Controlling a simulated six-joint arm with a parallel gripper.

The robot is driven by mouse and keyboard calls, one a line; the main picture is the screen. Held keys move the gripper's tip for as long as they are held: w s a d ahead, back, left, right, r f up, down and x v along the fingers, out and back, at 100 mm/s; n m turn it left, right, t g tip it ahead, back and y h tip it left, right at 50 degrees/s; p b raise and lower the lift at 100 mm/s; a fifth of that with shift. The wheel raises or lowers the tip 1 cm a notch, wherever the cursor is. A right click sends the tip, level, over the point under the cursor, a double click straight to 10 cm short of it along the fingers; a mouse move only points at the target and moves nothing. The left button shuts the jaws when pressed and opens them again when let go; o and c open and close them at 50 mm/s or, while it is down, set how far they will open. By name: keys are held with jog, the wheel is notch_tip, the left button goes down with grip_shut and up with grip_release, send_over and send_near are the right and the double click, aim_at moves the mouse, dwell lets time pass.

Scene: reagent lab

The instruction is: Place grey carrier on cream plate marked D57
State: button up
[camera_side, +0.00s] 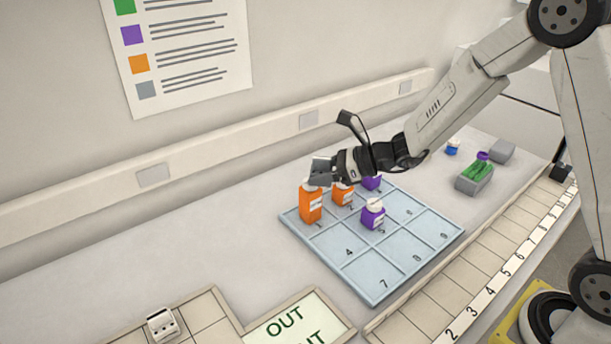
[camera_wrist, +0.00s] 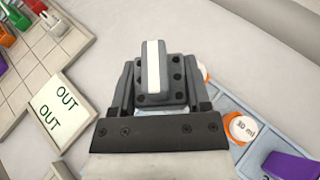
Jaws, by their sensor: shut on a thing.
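A grey carrier (camera_wrist: 153,90) with dark round holes and a white stripe along its top sits between the fingers of my gripper (camera_wrist: 158,98), which is shut on it. In the side view my gripper (camera_side: 325,171) holds the grey carrier (camera_side: 320,166) just above or in front of the tall orange bottle; I cannot tell the gap. A cream tiled board (camera_side: 204,304) lies at the lower left of the side view. It also shows at the upper left of the wrist view (camera_wrist: 35,65). No D57 mark can be read in either view.
A blue numbered tray (camera_side: 385,262) holds orange bottles (camera_side: 311,205) and purple bottles (camera_side: 373,217). A white carrier (camera_side: 162,323) stands on the tiled board, beside the OUT panel (camera_side: 295,322). A grey box with green contents (camera_side: 475,178) stands at right. The bench left of the tray is clear.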

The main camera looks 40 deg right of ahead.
jog(key=s+d+m+t+h, duration=0.1)
jog(key=s+d+m+h, duration=0.15)
jog(key=d, duration=0.95)
jog(key=s+d+r+m+t+h, duration=0.15)
jog(key=d+m+h, duration=0.25)
jog(key=d, duration=0.9)
jog(key=s+d+m+t+h, duration=0.1)
jog(key=d+m+t+h, duration=0.15)
jog(key=d, duration=0.95)
jog(key=shift+g, duration=0.5)
jog(key=w+d+f, duration=0.2)
jog(key=w, duration=0.1)
jog(key=w+d+f, duration=0.2)
jog(key=w+f, duration=0.1)
jog(key=w, duration=0.1)
jog(key=w+d+f, duration=0.2)
jog(key=w+f, duration=0.1)
jog(key=shift+w+f, duration=0.2)
jog(key=shift+w, duration=0.05)
jog(key=shift+w+d+f, duration=0.25)
jog(key=shift+w+f, duration=0.2)
jog(key=shift+f, duration=0.1)
jog(key=shift+w+f, duration=0.15)
jog(key=shift+f, duration=0.05)
jog(key=shift+w+d+f, duration=0.1)
jog(key=shift+f, duration=1.55)
jog(key=shift+f, duration=0.15)
